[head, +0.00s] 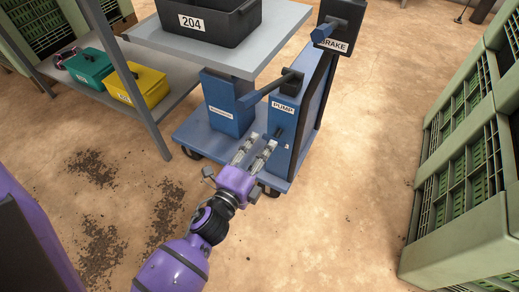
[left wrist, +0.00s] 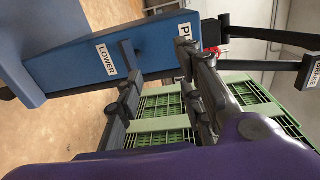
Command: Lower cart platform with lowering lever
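The blue cart (head: 190,128) has a raised grey platform (head: 170,42) above its base. Its blue pump box (head: 283,150) carries a PUMP label and a dark pump handle on top. In the left wrist view, a short dark blue lever (left wrist: 130,54) stands out from the box next to the LOWER label (left wrist: 105,61). My left gripper (head: 256,143) is open in front of the pump box. In the left wrist view its fingers (left wrist: 158,68) are apart, with the lever close to the left finger. Contact cannot be told. My right gripper is not in view.
A black bin (head: 207,27) marked 204 stands on the platform. A BRAKE box (head: 340,22) tops the cart's post. A grey shelf at left holds a green bin (head: 88,68) and a yellow bin (head: 138,88). Green crates (head: 455,235) stand at right; the floor between is clear.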

